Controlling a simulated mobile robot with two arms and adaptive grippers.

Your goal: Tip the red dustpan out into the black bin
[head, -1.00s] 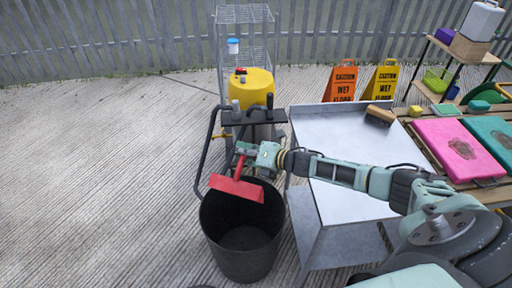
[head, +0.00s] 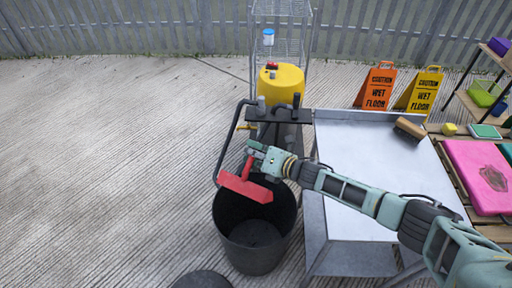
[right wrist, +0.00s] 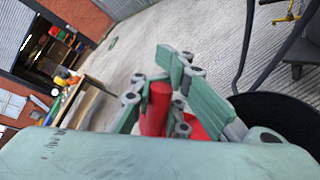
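The red dustpan (head: 246,188) is over the mouth of the black bin (head: 258,240), its pan tilted with the wide edge toward the lower left. My right gripper (head: 257,157) is shut on the dustpan's handle. In the right wrist view the fingers (right wrist: 172,95) close around the red handle (right wrist: 155,108), and part of the red pan (right wrist: 197,130) shows behind them. The black bin (right wrist: 275,112) is at the right there. The visible inside of the bin looks dark, and I cannot tell whether anything lies in it. My left gripper is not in view.
A metal table (head: 365,165) with a brush (head: 410,128) stands right of the bin. Two caution signs (head: 376,87) stand farther back. The floor at left is clear.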

